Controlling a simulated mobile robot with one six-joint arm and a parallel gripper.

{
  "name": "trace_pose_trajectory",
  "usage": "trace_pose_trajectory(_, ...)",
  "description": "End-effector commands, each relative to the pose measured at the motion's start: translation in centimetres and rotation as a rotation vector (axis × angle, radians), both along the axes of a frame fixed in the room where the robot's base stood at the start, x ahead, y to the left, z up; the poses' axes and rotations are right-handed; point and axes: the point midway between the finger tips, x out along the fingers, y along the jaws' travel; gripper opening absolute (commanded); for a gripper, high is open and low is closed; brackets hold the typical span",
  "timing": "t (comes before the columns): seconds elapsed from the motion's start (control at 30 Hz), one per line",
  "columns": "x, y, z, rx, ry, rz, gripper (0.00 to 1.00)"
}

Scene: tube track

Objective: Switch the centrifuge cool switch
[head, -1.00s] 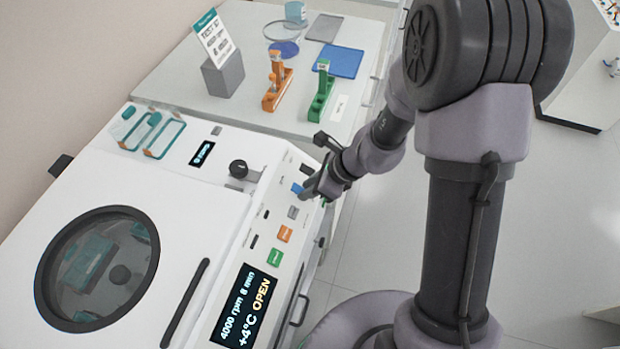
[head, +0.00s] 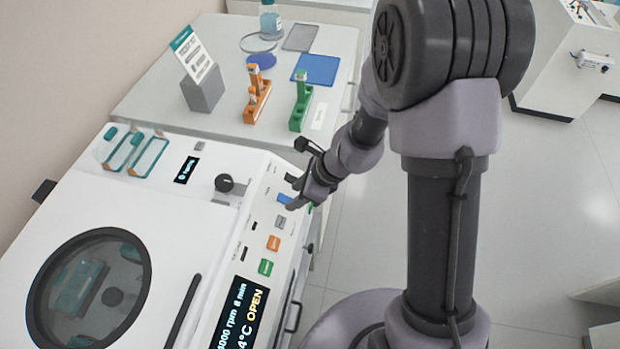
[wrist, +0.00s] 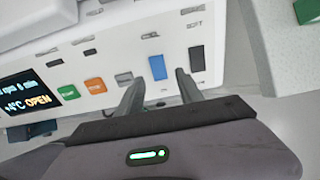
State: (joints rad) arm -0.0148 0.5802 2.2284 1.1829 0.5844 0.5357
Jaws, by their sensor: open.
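The white centrifuge (head: 190,238) stands at the lower left in the head view, its control panel facing my arm. A blue rocker switch (head: 285,199) sits on that panel; it also shows in the wrist view (wrist: 157,67). Its small label is unreadable, so I cannot confirm that it is the cool switch. My gripper (head: 292,182) is open and empty beside the panel. In the wrist view my two fingertips (wrist: 158,76) lie on either side of the blue switch in the picture; I cannot tell whether they touch the panel.
A dark switch (wrist: 197,58) is right of the blue one; an orange button (wrist: 95,86) and a green button (wrist: 68,93) are left. The display (wrist: 29,103) reads OPEN.

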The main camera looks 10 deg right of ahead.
Motion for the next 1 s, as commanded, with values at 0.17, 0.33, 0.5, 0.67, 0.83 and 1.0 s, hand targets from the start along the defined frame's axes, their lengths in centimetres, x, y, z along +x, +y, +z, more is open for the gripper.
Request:
trace_pose_trajectory(0.17,-0.8,-2.6,5.6,-0.001,-0.004,-0.003,0.44)
trace_pose_trajectory(0.33,-1.8,-5.2,10.3,0.000,-0.003,-0.004,0.44)
trace_pose_trajectory(0.5,-2.4,-6.8,13.0,0.001,-0.001,-0.002,0.44)
trace_pose_trajectory(0.67,-2.7,-7.4,13.7,0.000,-0.001,0.000,0.44)
trace_pose_trajectory(0.83,-2.7,-7.4,13.6,0.000,0.000,0.001,0.44)
trace_pose_trajectory(1.0,-2.7,-7.4,13.6,0.000,0.000,0.000,0.44)
